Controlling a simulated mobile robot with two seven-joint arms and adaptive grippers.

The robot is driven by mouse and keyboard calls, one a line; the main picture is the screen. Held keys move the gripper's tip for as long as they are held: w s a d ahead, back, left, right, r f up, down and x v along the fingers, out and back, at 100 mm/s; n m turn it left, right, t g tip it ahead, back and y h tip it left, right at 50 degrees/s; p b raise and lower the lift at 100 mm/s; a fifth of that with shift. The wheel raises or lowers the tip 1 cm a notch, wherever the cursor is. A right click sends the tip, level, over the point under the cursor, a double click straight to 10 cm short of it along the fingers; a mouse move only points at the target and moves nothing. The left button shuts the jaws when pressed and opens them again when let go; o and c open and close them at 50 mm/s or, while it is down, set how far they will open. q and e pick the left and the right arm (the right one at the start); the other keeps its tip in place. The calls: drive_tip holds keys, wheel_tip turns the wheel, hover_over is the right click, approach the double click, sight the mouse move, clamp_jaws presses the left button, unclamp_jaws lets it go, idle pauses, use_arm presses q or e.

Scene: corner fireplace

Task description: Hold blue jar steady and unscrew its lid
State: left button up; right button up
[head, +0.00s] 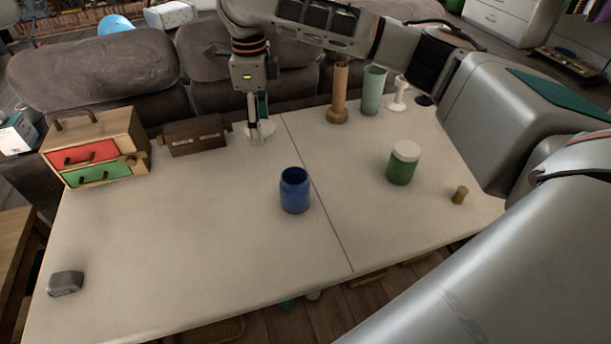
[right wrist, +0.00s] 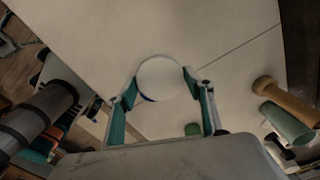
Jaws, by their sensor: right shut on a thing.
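The blue jar (head: 295,196) stands upright on the pale table, and its mouth is open and dark with no lid on it. A white round lid (head: 247,133) is apart from the jar, behind it and to the left. My right gripper (head: 259,130) is shut on this lid. The right wrist view shows the lid (right wrist: 160,77) between the two fingertips (right wrist: 160,84). A sliver of blue shows below the lid there; I cannot tell whether it is the jar. I cannot tell how high the lid is above the table. My left gripper is not in view.
A green jar with a white lid (head: 402,165) and a small cork-like piece (head: 460,195) stand at the right. A wooden holder (head: 338,97) and a pale green cup (head: 374,90) stand behind. A drawer box (head: 128,133) is far left. The front left table (head: 190,245) is mostly clear.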

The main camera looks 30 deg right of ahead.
drive_tip(key=shift+s+d+f, duration=0.1)
drive_tip(key=shift+d+f, duration=0.2)
drive_tip(key=b, duration=0.2)
hover_over(271, 190)
wheel_tip(271, 190, down, 8)
wheel_tip(271, 190, down, 6)
drive_tip(key=shift+r+b, duration=0.25)
drive_tip(key=shift+b, duration=0.7)
drive_tip(key=shift+f, duration=0.25)
wheel_tip(271, 190, down, 5)
drive_tip(key=shift+f+b, duration=0.15)
drive_tip(key=shift+b, duration=0.65)
drive_tip(key=shift+f, duration=0.15)
drive_tip(key=o, duration=1.1)
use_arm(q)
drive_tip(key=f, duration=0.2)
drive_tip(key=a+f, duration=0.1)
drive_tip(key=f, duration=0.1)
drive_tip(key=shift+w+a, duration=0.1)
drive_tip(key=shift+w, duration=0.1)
use_arm(e)
drive_tip(key=shift+o, duration=0.7)
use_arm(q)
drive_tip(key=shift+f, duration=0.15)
